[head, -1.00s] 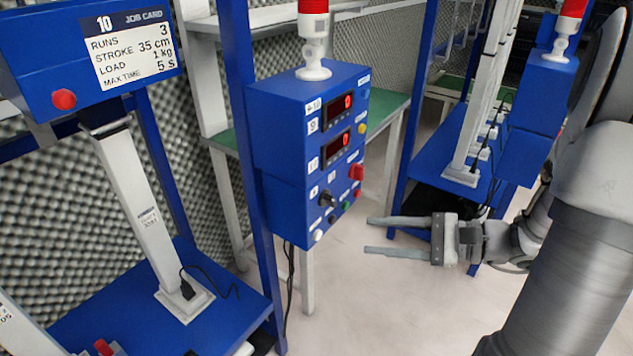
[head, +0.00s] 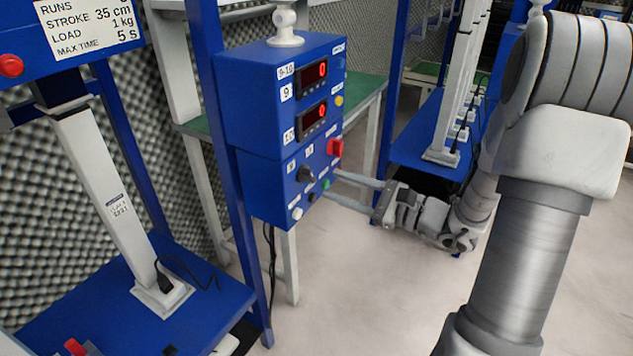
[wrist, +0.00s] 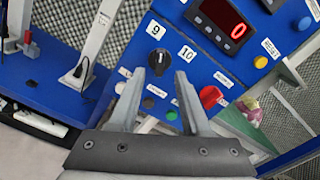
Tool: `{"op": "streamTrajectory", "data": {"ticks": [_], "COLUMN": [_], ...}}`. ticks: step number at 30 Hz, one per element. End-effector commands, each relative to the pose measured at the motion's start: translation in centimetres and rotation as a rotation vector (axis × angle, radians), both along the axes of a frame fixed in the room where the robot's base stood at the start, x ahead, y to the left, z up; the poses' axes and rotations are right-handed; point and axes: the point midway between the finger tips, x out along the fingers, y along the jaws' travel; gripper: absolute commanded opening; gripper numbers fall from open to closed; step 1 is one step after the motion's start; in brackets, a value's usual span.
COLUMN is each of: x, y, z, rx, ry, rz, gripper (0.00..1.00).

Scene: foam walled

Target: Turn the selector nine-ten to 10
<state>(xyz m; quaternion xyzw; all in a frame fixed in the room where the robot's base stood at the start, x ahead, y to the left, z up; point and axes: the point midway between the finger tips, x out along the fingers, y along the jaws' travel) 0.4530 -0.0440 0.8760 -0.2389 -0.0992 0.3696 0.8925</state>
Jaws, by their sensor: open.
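The selector is a black knob (head: 305,174) on the lower front of the blue control box (head: 262,185). In the wrist view the selector (wrist: 158,60) has a "9" label at its upper side and a "10" label to its right. Which label it points at is too small to tell. My gripper (head: 334,186) is open and empty, to the right of the box's lower front. In the wrist view the two fingertips of my gripper (wrist: 160,78) frame the space just below the selector, apart from it.
A red switch (wrist: 211,97), a green button (wrist: 171,115) and a white button (head: 297,214) sit near the selector. Two red-lit displays (head: 312,120) are above. A blue frame post (head: 215,130) stands left of the box.

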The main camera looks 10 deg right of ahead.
Motion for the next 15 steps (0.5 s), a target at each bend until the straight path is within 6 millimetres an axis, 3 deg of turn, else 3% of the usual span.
{"op": "streamTrajectory", "data": {"ticks": [6,15], "x": [2.7,4.1], "y": [2.8,4.1], "z": [-0.1,0.0], "rx": [-0.001,0.0], "ry": [-0.002,0.0], "rz": [0.003,-0.001], "gripper": [0.47,0.47]}}
